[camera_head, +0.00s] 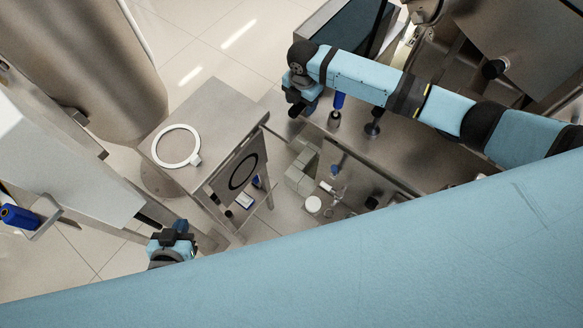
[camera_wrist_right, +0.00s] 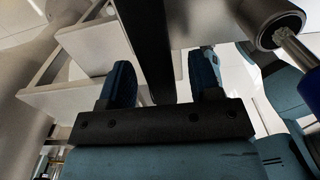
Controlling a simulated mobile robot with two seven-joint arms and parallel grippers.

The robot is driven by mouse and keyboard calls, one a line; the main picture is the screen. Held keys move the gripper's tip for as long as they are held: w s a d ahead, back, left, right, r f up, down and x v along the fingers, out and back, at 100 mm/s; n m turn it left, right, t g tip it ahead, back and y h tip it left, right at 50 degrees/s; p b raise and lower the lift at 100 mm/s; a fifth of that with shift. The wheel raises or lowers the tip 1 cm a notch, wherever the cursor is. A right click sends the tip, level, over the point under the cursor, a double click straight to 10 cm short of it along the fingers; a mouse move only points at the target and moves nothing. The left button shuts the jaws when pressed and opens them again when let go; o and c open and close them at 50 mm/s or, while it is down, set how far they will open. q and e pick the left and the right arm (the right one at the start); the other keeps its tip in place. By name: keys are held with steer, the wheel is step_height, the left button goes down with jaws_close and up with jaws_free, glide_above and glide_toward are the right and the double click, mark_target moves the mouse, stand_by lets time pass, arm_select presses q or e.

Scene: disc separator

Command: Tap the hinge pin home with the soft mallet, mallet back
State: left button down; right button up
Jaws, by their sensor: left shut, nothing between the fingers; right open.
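A grey cylinder with a shaft and blue part (camera_wrist_right: 290,38) shows at upper right in the wrist view. My left gripper (camera_head: 178,228) is low at left, apart from the small table, shut and empty. I cannot make out the hinge pin.
A small steel table (camera_head: 215,110) carries a white ring (camera_head: 176,146). The steel bench (camera_head: 410,150) bears a dark-knobbed post (camera_head: 373,129). Grey blocks (camera_head: 301,175) and small items sit on a lower shelf. A blue cylinder (camera_head: 18,217) sticks out at far left. Tiled floor is open at the top.

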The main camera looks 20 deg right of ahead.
jaws_close()
steer(key=shift+r+p, duration=1.25)
steer(key=shift+r, duration=2.5)
